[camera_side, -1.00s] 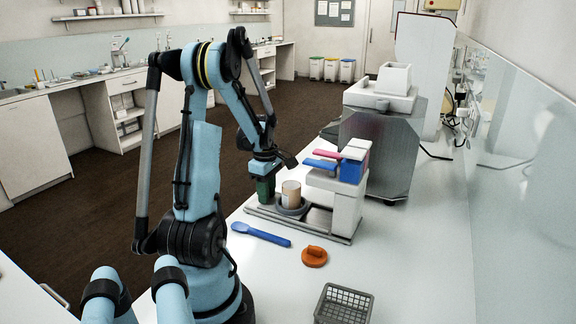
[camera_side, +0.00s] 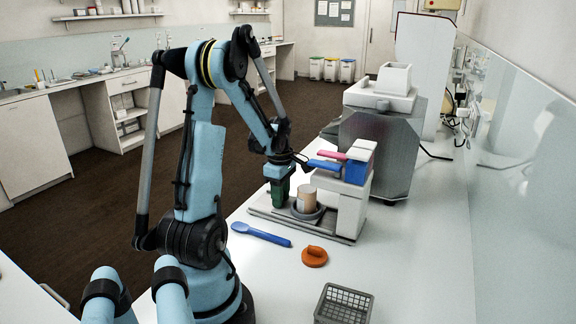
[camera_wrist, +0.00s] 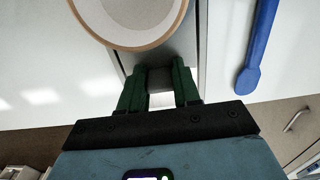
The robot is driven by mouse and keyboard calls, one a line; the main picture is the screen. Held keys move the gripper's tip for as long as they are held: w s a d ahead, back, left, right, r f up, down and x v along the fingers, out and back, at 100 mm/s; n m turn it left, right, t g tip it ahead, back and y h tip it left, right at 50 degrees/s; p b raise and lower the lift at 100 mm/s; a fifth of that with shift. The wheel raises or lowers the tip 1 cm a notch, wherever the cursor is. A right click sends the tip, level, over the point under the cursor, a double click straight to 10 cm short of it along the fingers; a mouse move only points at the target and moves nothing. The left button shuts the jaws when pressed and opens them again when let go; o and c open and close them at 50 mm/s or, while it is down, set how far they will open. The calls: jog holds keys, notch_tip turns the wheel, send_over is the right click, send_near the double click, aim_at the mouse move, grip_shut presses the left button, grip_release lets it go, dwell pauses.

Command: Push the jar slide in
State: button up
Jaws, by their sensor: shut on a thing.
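The jar slide (camera_side: 319,216) is a dark grey round holder on the metal base plate (camera_side: 262,209) of the cream mill. A tan, open-topped jar (camera_side: 307,197) stands upright in it, just left of the white mill body (camera_side: 349,214). In the wrist view, the jar's pale inside and tan rim (camera_wrist: 178,42) show at the top. My gripper (camera_side: 280,203), with green fingers, is low over the plate on the jar's left side. In the wrist view, my gripper (camera_wrist: 158,72) is shut on a grey part beside the jar, seemingly the slide's handle; its form is mostly hidden.
Blue (camera_side: 324,165) and pink (camera_side: 332,155) levers stick out left above the jar. A large grey machine (camera_side: 380,150) stands behind. The counter at right front is clear.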

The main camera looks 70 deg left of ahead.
aim_at(292, 203)
jog(key=shift+w+d, duration=1.2)
jog(key=shift+d, duration=0.1)
jog(key=o, duration=1.7)
jog(key=shift+o, duration=0.2)
jog(key=shift+s+a+r, duration=0.5)
jog(key=shift+r, duration=0.35)
jog(key=shift+s+a+r, duration=0.5)
jog(key=shift+r, duration=0.3)
jog(key=shift+s+a+r, duration=0.5)
jog(key=shift+r, duration=0.35)
